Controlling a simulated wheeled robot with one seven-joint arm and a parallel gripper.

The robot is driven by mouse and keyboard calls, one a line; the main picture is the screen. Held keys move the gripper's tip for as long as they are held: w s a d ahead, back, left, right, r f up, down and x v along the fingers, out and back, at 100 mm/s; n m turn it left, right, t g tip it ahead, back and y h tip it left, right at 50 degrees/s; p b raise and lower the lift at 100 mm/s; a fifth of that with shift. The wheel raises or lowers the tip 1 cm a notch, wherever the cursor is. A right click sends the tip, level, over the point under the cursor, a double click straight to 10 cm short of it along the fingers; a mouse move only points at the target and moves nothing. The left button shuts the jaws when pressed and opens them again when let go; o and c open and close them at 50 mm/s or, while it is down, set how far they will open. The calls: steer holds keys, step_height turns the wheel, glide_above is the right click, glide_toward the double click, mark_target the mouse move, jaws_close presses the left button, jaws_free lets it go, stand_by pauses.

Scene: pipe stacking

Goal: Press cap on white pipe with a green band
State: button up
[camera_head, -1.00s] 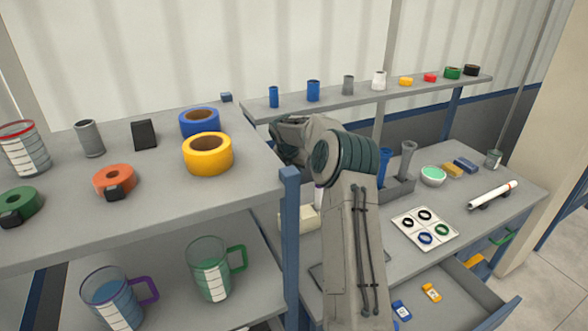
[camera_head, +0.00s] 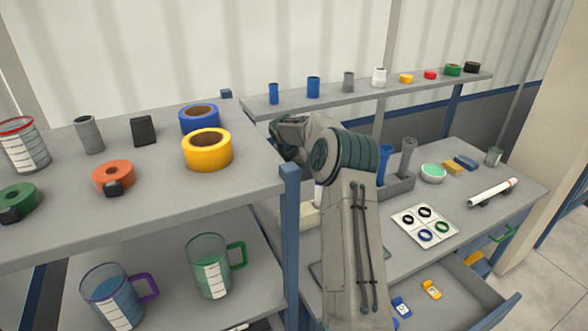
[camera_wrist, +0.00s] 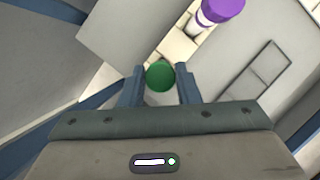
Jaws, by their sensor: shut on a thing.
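In the wrist view, a round green piece (camera_wrist: 160,76), seen end-on, sits between the two blue-grey fingers of my gripper (camera_wrist: 159,72). My gripper is shut on it. Whether it is a loose cap or the end of a longer piece cannot be told, as its underside is hidden. A white piece with a purple top (camera_wrist: 222,12) stands beyond it at the upper right, beside pale cream blocks (camera_wrist: 178,45). In the head view my arm hides the gripper and the green piece. A cream block (camera_head: 304,214) shows just left of my arm. No green band on a white pipe is clearly visible.
A grey holder (camera_head: 398,188) with upright tubes and a white tray of coloured rings (camera_head: 425,228) are right of my arm. A long white pipe (camera_head: 490,193) lies farther right. A shelf post (camera_head: 290,235) stands close left. An open drawer (camera_head: 450,300) is below.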

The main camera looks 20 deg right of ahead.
steer(key=shift+f, duration=0.2)
steer(key=o, duration=1.4)
steer(key=shift+r+p, duration=0.3)
steer(key=shift+r, duration=3.2)
